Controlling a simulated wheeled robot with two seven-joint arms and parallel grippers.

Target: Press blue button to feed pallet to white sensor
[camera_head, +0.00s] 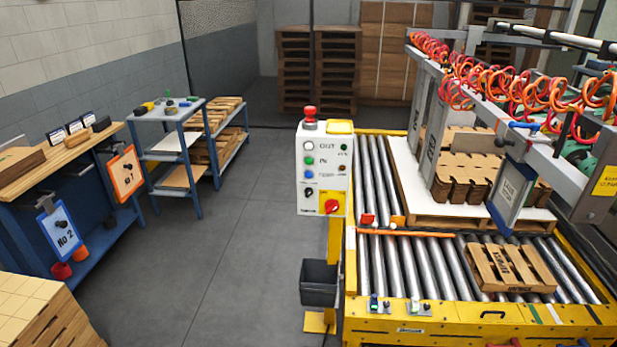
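The control box (325,168) stands on a yellow post left of the conveyor. Its blue button (308,174) is the lowest of three round buttons in the left column, below a white one (308,146) and a green one (308,160). An empty wooden pallet (508,268) lies on the front rollers at the right. Small devices sit on the front yellow rail, one with blue (374,303) and one pale (414,307); I cannot tell which is the white sensor. Neither of my grippers is in view.
A red emergency knob (310,113) tops the box; a red rotary switch (332,206) is low on it. A dark bin (319,282) hangs below. A loaded pallet (455,222) sits behind the front rollers. The grey floor (230,250) left of the box is clear.

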